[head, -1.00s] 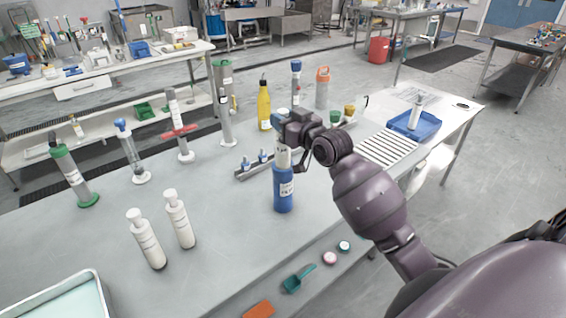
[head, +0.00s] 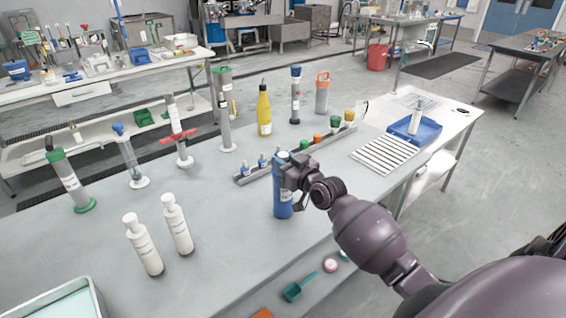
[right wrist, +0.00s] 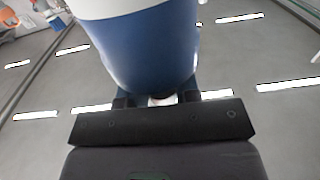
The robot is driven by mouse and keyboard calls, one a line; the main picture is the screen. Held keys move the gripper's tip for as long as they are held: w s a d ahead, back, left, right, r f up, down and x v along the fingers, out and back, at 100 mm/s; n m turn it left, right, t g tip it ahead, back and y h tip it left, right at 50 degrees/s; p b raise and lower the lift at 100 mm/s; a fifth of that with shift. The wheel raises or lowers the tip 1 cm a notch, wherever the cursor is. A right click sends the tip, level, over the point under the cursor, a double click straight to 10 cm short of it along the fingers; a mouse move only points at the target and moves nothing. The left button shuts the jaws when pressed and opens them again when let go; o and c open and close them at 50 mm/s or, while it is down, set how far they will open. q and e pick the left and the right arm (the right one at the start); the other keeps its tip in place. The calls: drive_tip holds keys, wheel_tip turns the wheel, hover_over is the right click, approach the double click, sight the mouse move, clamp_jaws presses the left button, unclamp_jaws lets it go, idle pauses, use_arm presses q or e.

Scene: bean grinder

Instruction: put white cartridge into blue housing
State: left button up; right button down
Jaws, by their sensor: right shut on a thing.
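The blue housing (head: 282,205) stands upright on the grey table, partly behind my right gripper. My right gripper (head: 287,172) is at the housing's top, shut on the white cartridge. My left gripper is not in view.
Two white bottles (head: 143,245) stand at the front left. A rail with small capped vials (head: 261,164) lies behind the housing. A yellow bottle (head: 264,110) and several tall cylinders stand farther back. A teal scoop (head: 297,287) lies near the front edge.

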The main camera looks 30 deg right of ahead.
drive_tip(key=shift+f, duration=0.2)
drive_tip(key=c, duration=0.8)
unclamp_jaws()
drive_tip(key=shift+c, duration=0.2)
drive_tip(key=shift+s+r, duration=0.1)
drive_tip(key=shift+r, duration=0.1)
drive_tip(key=s+d, duration=0.1)
drive_tip(key=s, duration=1)
drive_tip(key=s+a+f+g+h, duration=0.1)
drive_tip(key=s+a+f+g, duration=0.2)
drive_tip(key=s+f, duration=0.6)
drive_tip(key=s+a+f+g+h, duration=0.1)
drive_tip(key=s+a+f+g, duration=0.2)
drive_tip(key=s+a+f, duration=0.5)
wheel_tip(320, 180, down, 5)
drive_tip(key=shift+s+a+f, duration=0.1)
drive_tip(key=shift+s+a, duration=0.1)
drive_tip(key=shift+s, duration=0.55)
